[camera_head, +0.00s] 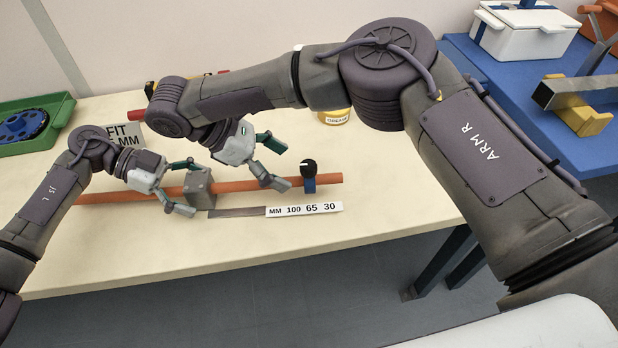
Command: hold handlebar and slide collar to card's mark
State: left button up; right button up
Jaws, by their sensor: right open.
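The orange handlebar (240,187) lies lengthwise along the table, passing through a grey block (201,189). A blue collar with a black knob (309,178) sits on the bar near its right end. A scale strip (304,209) reading MM 100 65 30 lies in front of the bar. The card (127,134) shows "FIT" and "MM"; its number is partly hidden. My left gripper (182,187) is open, its fingers apart on either side of the bar, left of the block. My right gripper (277,163) is open and empty, left of the collar; whether it touches the bar is unclear.
A green tray (40,142) with a dark blue disc stands at the left. A grease tub (335,116) and a red-handled object stand behind my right arm. A blue table (497,62) at the right holds a white box (524,33) and metal parts. The table's front is clear.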

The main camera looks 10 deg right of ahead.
pick_arm(q)
jog(key=v, duration=1.2)
dwell(0.3)
